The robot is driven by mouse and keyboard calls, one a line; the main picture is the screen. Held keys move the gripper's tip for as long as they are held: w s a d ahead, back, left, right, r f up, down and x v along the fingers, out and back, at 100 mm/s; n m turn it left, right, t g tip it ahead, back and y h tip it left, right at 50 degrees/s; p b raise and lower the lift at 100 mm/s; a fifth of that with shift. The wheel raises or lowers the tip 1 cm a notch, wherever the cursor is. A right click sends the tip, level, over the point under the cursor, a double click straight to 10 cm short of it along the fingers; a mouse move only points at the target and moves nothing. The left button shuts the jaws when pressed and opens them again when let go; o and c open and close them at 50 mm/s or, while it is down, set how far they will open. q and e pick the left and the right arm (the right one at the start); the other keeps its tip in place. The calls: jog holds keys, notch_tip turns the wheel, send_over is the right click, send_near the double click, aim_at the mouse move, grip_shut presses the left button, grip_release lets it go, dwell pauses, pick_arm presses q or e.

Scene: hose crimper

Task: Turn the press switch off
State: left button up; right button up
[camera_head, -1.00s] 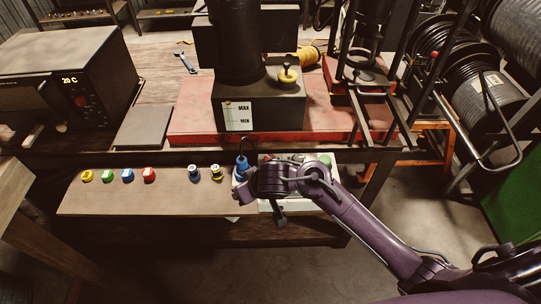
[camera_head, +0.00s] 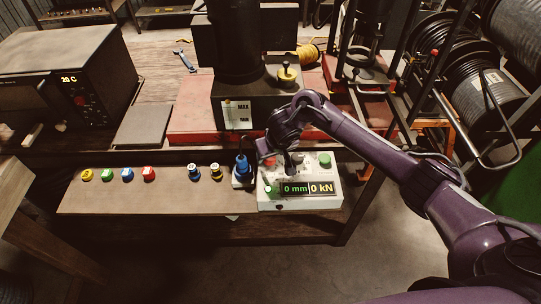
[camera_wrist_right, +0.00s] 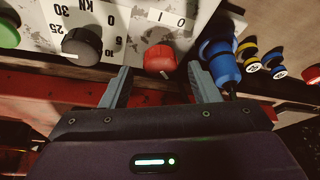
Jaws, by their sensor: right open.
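The press control box (camera_head: 330,190) is pale, with a lit display reading 0 mm and 0 kN. A red knob (camera_wrist_right: 159,61) sits below a plate marked 1 and 0 in the right wrist view; I take it as the press switch. Its setting is hard to tell. In the head view the red knob (camera_head: 268,160) is partly covered by my arm. My right gripper (camera_wrist_right: 160,70) is open and empty, its fingertips on either side of the red knob's image, apparently short of it. My left gripper is out of view.
A black dial (camera_wrist_right: 82,47) and a green button (camera_head: 324,160) share the box. A blue plug (camera_head: 242,168) stands beside it, close to one finger. The red press base (camera_head: 190,125) lies behind.

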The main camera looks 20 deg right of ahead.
jog(key=shift+x, duration=0.85)
jog(key=c, duration=1)
jog(key=shift+o, duration=0.2)
